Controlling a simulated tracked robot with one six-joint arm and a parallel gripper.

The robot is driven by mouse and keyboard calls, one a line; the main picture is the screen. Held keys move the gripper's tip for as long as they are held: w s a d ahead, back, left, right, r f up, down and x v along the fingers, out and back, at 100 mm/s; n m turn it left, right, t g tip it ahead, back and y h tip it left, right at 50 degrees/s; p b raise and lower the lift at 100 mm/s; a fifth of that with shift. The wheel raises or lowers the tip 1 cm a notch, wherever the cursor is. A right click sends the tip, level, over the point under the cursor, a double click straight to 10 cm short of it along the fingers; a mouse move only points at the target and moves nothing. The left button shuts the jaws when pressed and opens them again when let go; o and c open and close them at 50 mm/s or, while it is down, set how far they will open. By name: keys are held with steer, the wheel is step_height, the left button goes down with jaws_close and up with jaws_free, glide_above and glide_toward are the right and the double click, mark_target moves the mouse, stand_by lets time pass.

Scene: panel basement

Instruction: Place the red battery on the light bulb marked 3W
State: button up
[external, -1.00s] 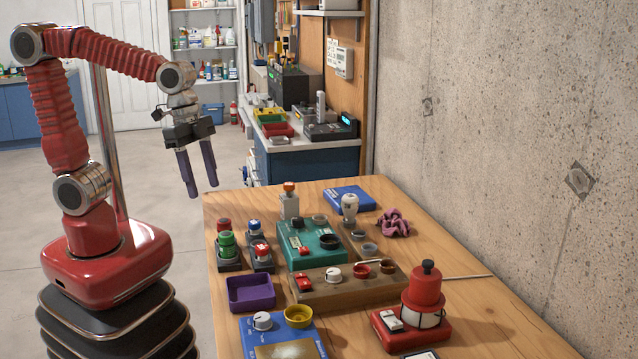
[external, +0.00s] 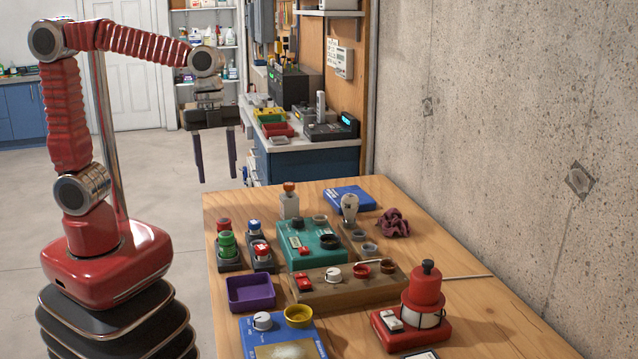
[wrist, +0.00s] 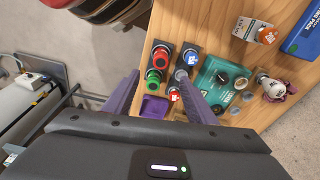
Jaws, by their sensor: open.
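A small red cylinder (external: 224,226), which looks like the red battery, stands upright in a dark holder behind a green cylinder (external: 227,244). It also shows in the wrist view (wrist: 160,57). A second piece, red and white (external: 261,250), stands in the holder beside it. A clear bulb with a white base (external: 349,208) stands at the back right of the table, and shows in the wrist view (wrist: 272,88); I cannot read its marking. My gripper (external: 217,178) is open and empty, high at the table's left side, fingers pointing down.
A blue-topped cylinder (external: 255,227) stands near the red one. A crumpled cloth (external: 394,223) lies beside the bulb.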

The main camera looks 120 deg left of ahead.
mark_target(224, 220)
steer(key=shift+w+d+f, duration=0.15)
steer(key=shift+f, duration=1.25)
steer(key=shift+w+d+f, duration=0.1)
steer(key=shift+w+f, duration=0.1)
steer(key=shift+f, duration=1.2)
steer(key=shift+w+d+f, duration=0.15)
steer(key=shift+f, duration=1.25)
steer(key=shift+f, duration=0.1)
steer(key=shift+w+d+f, duration=0.1)
steer(key=shift+w+f, duration=0.1)
steer(key=shift+f, duration=1.05)
steer(key=shift+w+d+f, duration=0.1)
steer(key=shift+w+f, duration=0.1)
steer(key=shift+f, duration=1.05)
steer(key=shift+c, duration=0.4)
jaws_close()
steer(key=shift+r, duration=0.15)
step_height(224, 220, up, 10)
steer(key=shift+f, duration=0.1)
